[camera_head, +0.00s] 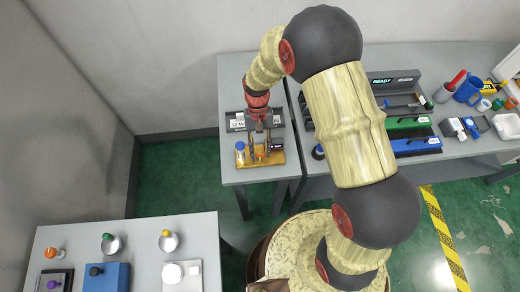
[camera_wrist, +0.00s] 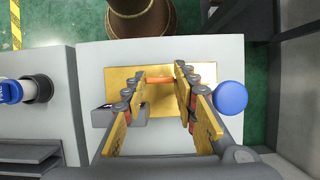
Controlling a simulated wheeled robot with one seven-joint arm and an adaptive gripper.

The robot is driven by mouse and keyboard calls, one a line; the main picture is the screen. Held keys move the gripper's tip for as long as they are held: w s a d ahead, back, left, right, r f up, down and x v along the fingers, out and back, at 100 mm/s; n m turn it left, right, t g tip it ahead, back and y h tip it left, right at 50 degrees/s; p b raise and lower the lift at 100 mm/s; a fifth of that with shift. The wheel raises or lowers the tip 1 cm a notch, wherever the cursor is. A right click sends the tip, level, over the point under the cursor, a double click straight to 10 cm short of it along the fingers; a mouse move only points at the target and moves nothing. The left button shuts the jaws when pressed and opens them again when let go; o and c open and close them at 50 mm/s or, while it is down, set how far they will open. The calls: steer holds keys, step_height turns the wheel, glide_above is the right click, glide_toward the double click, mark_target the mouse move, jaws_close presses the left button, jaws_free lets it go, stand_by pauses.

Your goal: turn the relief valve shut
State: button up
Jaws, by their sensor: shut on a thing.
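A yellow base plate (camera_head: 270,159) stands on the small grey table below the wall, and it fills the middle of the wrist view (camera_wrist: 160,135). An orange handle (camera_wrist: 160,80), which looks like the relief valve's, sits over this plate. My gripper (camera_wrist: 161,77) points down at it, with one finger on each side, and is shut on the orange handle. The handle also shows in the head view (camera_head: 259,152) below my gripper (camera_head: 259,143). The valve's body is mostly hidden by the fingers. How far the handle is turned cannot be told.
A round blue cap (camera_wrist: 230,97) stands close beside one finger. A small grey box with a dark display (camera_wrist: 125,115) is at the other side. A panel (camera_head: 236,122) stands behind the plate. The neighbouring table (camera_head: 470,150) holds bins and tools.

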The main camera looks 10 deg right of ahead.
mark_target(259, 148)
stand_by(0.3)
steer(key=o, duration=1.1)
steer(key=shift+o, duration=0.3)
steer(key=v, duration=1.2)
